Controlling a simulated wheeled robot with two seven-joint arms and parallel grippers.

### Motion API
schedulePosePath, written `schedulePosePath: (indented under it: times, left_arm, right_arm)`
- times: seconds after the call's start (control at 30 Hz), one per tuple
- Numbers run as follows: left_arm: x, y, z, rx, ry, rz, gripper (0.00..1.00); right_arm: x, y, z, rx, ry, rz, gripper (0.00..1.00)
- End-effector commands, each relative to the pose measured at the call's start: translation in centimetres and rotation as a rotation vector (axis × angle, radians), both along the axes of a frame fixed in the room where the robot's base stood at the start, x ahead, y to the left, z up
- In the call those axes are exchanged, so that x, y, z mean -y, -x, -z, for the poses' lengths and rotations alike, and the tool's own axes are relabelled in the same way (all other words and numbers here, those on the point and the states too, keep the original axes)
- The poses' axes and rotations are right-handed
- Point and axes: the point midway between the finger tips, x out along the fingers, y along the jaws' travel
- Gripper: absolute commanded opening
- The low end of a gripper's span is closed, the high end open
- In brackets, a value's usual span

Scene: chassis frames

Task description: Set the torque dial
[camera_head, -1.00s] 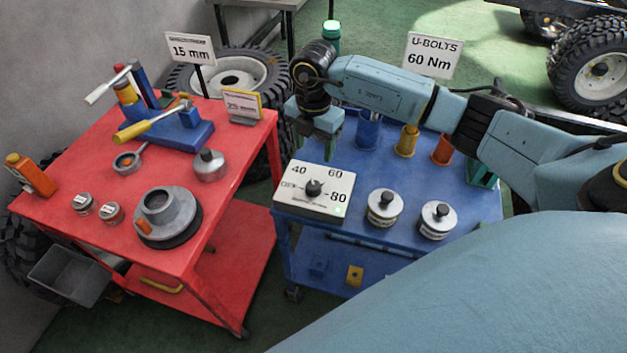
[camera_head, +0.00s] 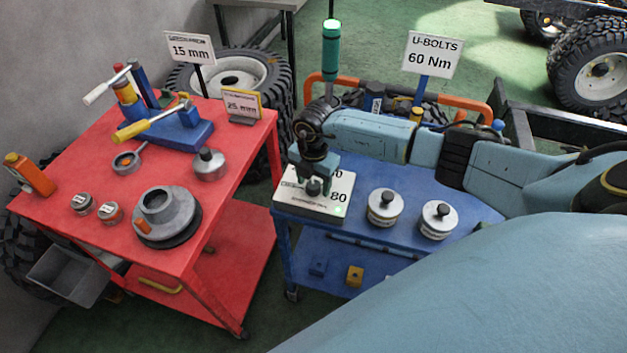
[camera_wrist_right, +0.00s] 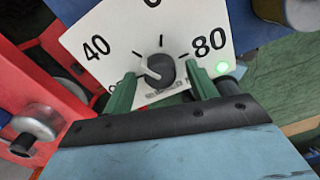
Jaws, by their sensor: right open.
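The torque dial box (camera_head: 318,207) is a white-faced unit on the near left corner of the blue cart. Its dark round knob (camera_head: 313,187) also shows in the right wrist view (camera_wrist_right: 161,68), with 40 at left, 80 at right and a partly cut-off number at top. A pale mark on the knob points roughly up-left. A green light (camera_wrist_right: 220,67) glows beside the 80. My right gripper (camera_head: 313,176) is over the box, open, its green fingers on either side of the knob with gaps visible. My left gripper is out of view.
A sign reading U-BOLTS 60 Nm (camera_head: 432,55) stands at the back of the blue cart (camera_head: 370,235). Two silver knobbed canisters (camera_head: 385,207) stand right of the box. A red cart (camera_head: 110,185) with tools and parts is at left, across a narrow gap.

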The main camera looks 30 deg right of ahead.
Motion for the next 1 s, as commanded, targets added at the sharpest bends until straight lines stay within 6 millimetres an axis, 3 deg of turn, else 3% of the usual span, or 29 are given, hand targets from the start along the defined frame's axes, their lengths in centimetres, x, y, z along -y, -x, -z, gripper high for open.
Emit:
schedulePosePath:
  times: [0.1,0.43,0.77,1.0]
  left_arm:
    - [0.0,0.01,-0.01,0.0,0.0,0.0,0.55]
    - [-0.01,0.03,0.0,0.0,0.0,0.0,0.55]
    - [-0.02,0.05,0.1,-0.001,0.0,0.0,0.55]
    - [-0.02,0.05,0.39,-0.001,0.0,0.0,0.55]
  right_arm:
    - [-0.03,0.01,-0.01,0.0,-0.001,0.0,0.55]
    - [-0.03,0.01,-0.03,0.0,-0.001,0.0,0.13]
    - [-0.04,-0.01,-0.05,0.0,-0.002,-0.053,0.13]
    - [-0.02,-0.04,-0.03,0.001,0.0,-0.209,0.13]
